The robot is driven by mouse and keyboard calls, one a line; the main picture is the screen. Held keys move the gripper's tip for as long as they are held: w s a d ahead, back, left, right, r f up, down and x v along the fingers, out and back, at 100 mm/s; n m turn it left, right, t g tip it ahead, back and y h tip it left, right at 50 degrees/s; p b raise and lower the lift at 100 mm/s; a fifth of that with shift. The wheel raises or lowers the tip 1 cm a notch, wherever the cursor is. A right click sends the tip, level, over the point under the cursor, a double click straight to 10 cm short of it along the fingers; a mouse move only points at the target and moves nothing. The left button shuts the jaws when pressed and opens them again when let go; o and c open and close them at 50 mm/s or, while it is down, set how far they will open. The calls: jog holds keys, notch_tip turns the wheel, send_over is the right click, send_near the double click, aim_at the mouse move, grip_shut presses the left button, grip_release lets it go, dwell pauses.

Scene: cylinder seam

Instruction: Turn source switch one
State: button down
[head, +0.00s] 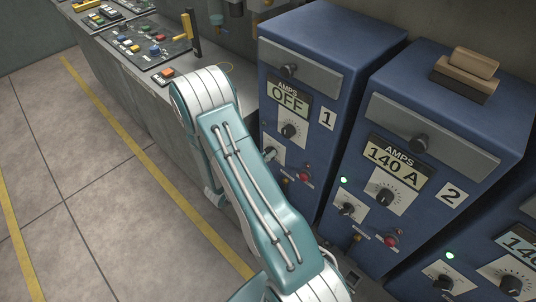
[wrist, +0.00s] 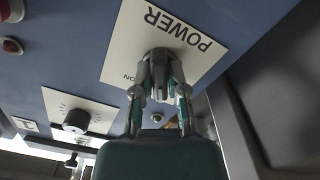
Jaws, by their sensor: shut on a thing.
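Source one is the blue cabinet (head: 305,110) marked 1, and its display (head: 288,96) reads OFF. Its white power plate (head: 277,155) sits below the dial, partly behind my arm. In the wrist view the POWER plate (wrist: 186,62) appears upside down, with an ON label partly showing. My gripper (wrist: 160,75) is shut on the dark switch knob (wrist: 160,56) at the plate's middle. The fingers cover much of the knob, so its exact angle is hard to tell. In the head view my arm hides most of the gripper.
Cabinet 2 (head: 420,150) stands to the right, showing 140 A with a lit green lamp (head: 343,180). A brown block (head: 466,75) lies on top of it. A control bench (head: 150,60) is behind at left. The floor (head: 60,180) at left is clear.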

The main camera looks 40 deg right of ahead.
jog(key=c, duration=0.8)
grip_release()
jog(key=shift+w, duration=0.25)
jog(key=shift+o, duration=0.7)
jog(key=shift+s, duration=0.1)
jog(key=a, duration=1.2)
jog(key=shift+s, duration=0.4)
